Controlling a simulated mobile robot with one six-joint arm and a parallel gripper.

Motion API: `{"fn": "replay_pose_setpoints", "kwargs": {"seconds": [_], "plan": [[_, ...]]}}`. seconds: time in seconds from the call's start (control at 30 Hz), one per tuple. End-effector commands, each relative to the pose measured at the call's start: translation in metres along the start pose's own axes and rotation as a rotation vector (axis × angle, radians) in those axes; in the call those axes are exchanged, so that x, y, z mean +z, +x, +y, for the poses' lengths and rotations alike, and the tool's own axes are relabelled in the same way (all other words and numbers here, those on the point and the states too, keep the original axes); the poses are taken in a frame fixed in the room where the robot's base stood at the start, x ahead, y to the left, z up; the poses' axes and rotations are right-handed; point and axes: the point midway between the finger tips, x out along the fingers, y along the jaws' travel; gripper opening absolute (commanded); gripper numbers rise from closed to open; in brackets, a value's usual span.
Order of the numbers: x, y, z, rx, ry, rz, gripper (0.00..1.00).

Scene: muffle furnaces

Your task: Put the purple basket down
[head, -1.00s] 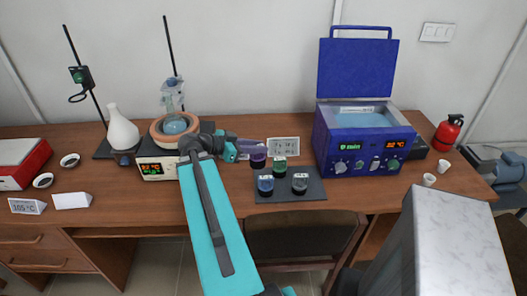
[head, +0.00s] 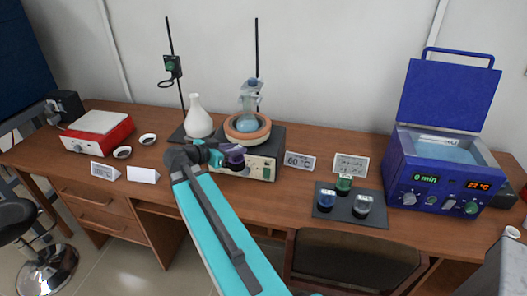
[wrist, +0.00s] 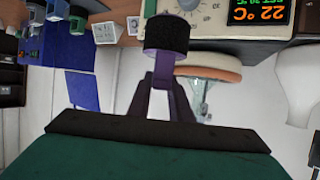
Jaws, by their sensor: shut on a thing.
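The purple basket (head: 236,158) is in my gripper (head: 224,156), held up in front of the heating device with the terracotta-coloured bowl. In the wrist view, which looks upside down, the basket (wrist: 168,36) shows as a dark cylinder with a purple edge. My gripper (wrist: 170,66) is shut on it there, with its fingers around the purple part. A blue basket (head: 325,201), a green basket (head: 344,184) and a grey basket (head: 362,205) stand at the dark mat (head: 345,216) to the right.
The heating device (head: 262,167) carries a bowl (head: 246,130) with a flask. An open blue bath (head: 440,170) stands right of the mat. A white flask (head: 198,118), two small dishes, a red device (head: 97,133) and label cards stand left.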

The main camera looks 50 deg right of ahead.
Motion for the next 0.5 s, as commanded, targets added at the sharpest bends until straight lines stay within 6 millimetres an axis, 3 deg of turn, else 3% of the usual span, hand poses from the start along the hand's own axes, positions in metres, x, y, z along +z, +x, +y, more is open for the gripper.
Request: {"fn": "replay_pose_setpoints", "kwargs": {"seconds": [0.27, 0.5], "plan": [[0.028, -0.077, -0.069, -0.24, -0.099, -0.003, 0.0], [0.052, -0.158, -0.122, -0.481, -0.202, -0.006, 0.0]]}}
